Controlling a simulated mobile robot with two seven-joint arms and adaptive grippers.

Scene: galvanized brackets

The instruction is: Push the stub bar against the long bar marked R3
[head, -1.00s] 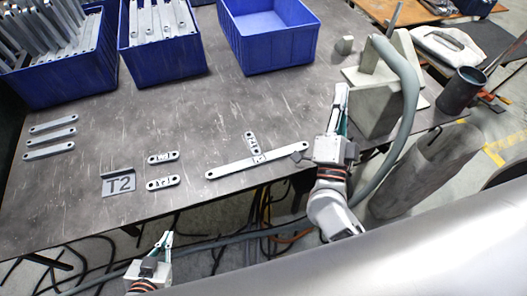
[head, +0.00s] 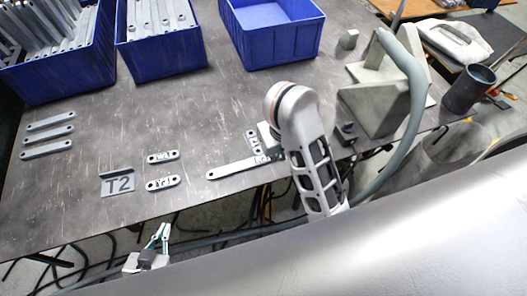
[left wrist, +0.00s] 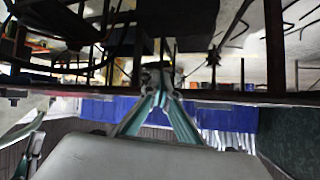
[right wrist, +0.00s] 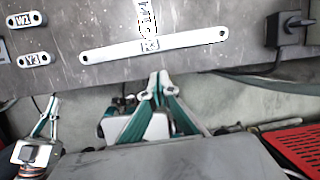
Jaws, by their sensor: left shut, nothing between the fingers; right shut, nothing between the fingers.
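The long grey bar (head: 232,170) lies near the table's front edge, its right end hidden by my right arm in the head view. It shows whole in the right wrist view (right wrist: 112,52), with an R3 label at its middle. The stub bar (head: 251,138) lies behind it, roughly square to it, near end by the label; it also shows in the right wrist view (right wrist: 144,14). I cannot tell whether they touch. My right gripper (right wrist: 158,76) is shut and empty, in front of the long bar in that picture. My left gripper (head: 163,230) is shut and empty, off the table's front edge.
Small bars marked W1 (head: 163,156) and Y3 (head: 162,183) and a T2 plate (head: 117,183) lie left. Blue bins (head: 270,42) stand behind. A grey fixture (head: 385,100) and a small black block (head: 347,131) are on the right. The table between bins and bars is clear.

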